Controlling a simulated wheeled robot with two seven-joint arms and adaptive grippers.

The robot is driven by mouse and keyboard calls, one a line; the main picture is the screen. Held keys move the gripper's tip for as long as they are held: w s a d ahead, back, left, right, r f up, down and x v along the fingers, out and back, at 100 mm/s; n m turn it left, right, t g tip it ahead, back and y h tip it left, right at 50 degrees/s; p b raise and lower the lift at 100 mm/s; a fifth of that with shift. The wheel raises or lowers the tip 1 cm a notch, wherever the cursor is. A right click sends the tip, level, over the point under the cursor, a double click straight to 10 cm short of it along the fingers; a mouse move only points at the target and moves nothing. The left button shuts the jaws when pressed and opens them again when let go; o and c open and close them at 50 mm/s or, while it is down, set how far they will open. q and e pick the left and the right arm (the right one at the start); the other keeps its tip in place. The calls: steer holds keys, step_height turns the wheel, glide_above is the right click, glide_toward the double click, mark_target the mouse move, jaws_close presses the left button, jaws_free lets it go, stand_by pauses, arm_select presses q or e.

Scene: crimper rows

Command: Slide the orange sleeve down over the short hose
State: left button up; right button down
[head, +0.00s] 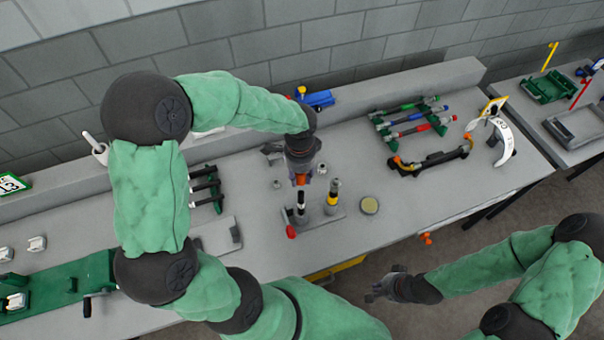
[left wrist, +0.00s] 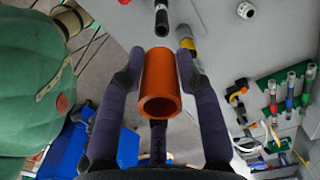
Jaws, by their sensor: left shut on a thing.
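My left gripper (head: 301,176) is shut on the orange sleeve (head: 300,180), an open tube held between its fingers. The sleeve also fills the middle of the left wrist view (left wrist: 158,80). The short hose (head: 301,203), black with a white band, stands upright on a grey base just below the sleeve in the head view. In the left wrist view the hose (left wrist: 161,20) shows beyond the sleeve's far end, with a small gap in the picture. My right gripper (head: 384,285) is empty in front of the bench, its fingers apart.
A taller black hose with a yellow band (head: 333,194) stands beside the short one, on the same grey base (head: 325,218). A round tan disc (head: 370,205) lies to the right. A red piece (head: 291,232) sits at the base's left. Racked tools (head: 412,121) stand further back.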

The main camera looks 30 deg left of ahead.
arm_select(q)
steer(key=shift+w+f, duration=0.15)
steer(key=shift+w, duration=0.05)
steer(key=shift+s+f+b, duration=0.1)
steer(key=shift+f+b, duration=0.4)
steer(key=shift+f, duration=0.1)
steer(key=b, duration=0.3)
glide_above(301, 201)
steer(key=w, duration=0.1)
steer(key=shift+a+f, duration=0.15)
steer(key=shift+f, duration=1)
steer(key=shift+a+f, duration=0.15)
steer(key=shift+f, duration=0.95)
steer(key=shift+f+b, duration=4.25)
steer(key=shift+f, duration=1.15)
